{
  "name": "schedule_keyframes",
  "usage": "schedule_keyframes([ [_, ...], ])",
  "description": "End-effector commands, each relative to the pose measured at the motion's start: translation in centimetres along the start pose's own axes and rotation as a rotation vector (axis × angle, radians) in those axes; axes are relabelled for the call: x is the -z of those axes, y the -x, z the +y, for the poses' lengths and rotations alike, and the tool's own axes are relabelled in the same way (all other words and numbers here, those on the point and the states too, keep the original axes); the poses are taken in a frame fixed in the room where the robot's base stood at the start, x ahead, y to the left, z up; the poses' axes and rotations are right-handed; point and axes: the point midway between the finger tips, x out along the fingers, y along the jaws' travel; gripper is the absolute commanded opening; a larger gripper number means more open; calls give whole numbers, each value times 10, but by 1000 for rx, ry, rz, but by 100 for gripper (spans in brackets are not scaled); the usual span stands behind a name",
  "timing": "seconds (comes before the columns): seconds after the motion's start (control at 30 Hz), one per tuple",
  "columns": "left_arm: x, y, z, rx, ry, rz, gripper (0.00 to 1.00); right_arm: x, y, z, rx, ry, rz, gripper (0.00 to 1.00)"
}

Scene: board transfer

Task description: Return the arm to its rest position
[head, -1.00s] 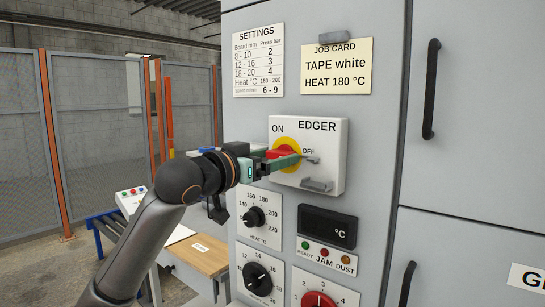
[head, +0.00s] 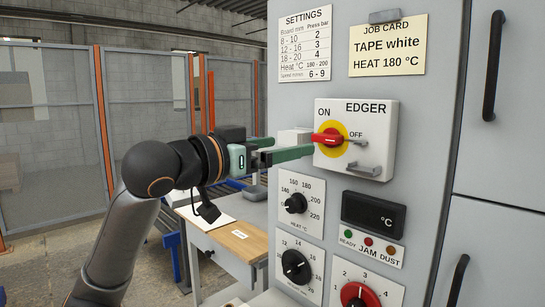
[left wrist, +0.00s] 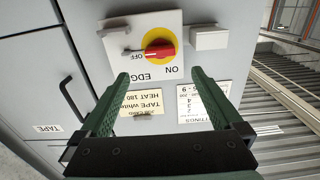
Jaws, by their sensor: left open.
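The edger switch box (head: 384,118) is white, with ON and OFF labels. Its red rotary handle (head: 327,139) sits on a yellow disc and lies roughly level. My left gripper (head: 288,149) is open and empty, with green fingers pointing at the box from the left. In the head view one fingertip overlaps the box's left edge below the handle; touch cannot be judged there. In the left wrist view the handle (left wrist: 160,51) shows beyond and between the open fingertips (left wrist: 158,74), apart from them. My right gripper is not in view.
The grey cabinet carries knobs (head: 295,203), a °C display (head: 373,214), a settings sheet (head: 305,45) and a job card (head: 388,45). A bench (head: 238,240) stands below my left arm. Mesh fence panels (head: 50,130) are at the left.

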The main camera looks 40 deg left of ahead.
Motion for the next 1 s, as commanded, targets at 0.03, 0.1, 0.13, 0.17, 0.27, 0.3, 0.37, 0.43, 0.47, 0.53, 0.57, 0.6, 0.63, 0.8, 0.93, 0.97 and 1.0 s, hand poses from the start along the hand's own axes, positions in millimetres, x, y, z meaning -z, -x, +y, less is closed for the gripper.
schedule_keyframes([
  [0.03, -2, 6, -1, 2, 0, 0, 100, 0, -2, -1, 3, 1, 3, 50],
  [0.1, -2, 12, 0, 1, 0, -1, 100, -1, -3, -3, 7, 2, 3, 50],
  [0.13, -1, 14, 0, 0, 0, -1, 100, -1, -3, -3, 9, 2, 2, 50],
  [0.17, -1, 16, 0, 0, -1, -1, 100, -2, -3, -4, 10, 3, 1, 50],
  [0.27, 0, 18, 0, 0, -1, -1, 100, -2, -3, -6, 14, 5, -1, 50],
  [0.3, 0, 19, 0, 0, -1, -1, 100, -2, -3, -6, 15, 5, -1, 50],
  [0.37, 0, 19, 0, 0, 0, -2, 100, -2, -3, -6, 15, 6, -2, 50],
  [0.43, 0, 18, 0, 0, 0, -1, 100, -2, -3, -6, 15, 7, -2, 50],
  [0.47, 0, 18, 0, 0, 0, -1, 100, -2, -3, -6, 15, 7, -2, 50],
  [0.53, 0, 18, 0, 0, 0, -1, 100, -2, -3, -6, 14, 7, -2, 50],
  [0.57, 0, 18, 0, 0, 0, -1, 100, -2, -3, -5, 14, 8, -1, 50],
  [0.6, 0, 18, 0, 0, 0, -1, 100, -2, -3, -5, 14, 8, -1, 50],
  [0.63, 0, 18, 0, 0, 0, -1, 100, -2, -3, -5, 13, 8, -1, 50],
  [0.8, -1, 18, 0, 0, 0, -2, 100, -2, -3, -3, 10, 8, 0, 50],
  [0.93, -23, 6, 2, -3, -2, -47, 100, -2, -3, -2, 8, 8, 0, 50],
  [0.97, -34, 0, 4, -4, -4, -68, 100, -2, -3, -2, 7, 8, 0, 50],
  [1.0, -53, -8, 6, -5, -7, -104, 100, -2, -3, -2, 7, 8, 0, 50],
])
